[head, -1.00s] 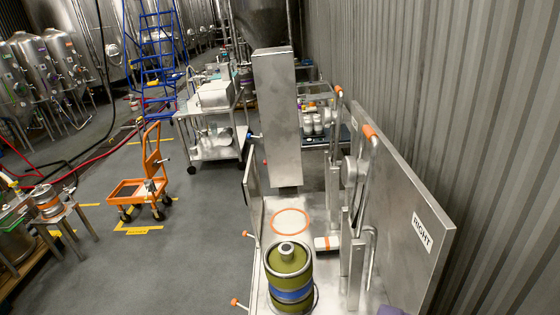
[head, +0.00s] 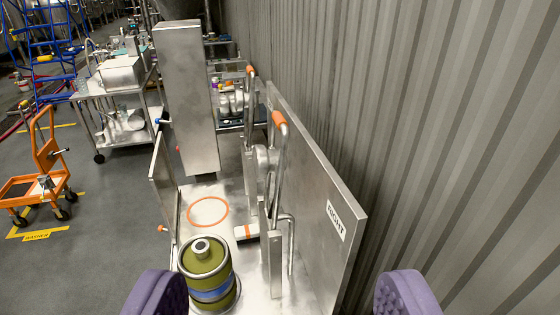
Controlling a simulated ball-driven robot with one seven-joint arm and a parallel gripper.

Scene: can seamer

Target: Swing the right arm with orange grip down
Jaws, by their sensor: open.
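The right arm is a bent metal tube (head: 283,165) with an orange grip (head: 279,118) at its top. It stands upright beside a metal panel (head: 312,185) labelled "RIGHT". A second upright tube with an orange grip (head: 249,71) stands farther back. My gripper (head: 282,300) shows as two purple padded fingers at the bottom edge, wide apart and empty. The orange grip lies ahead of it, above the gap between the fingers in the picture, and apart from both.
A green and blue keg (head: 206,270) stands on the metal table, in front of an orange ring (head: 208,212). A tall metal column (head: 187,100) rises behind. A corrugated wall (head: 440,120) bounds the right. An orange trolley (head: 42,175) stands on the floor at left.

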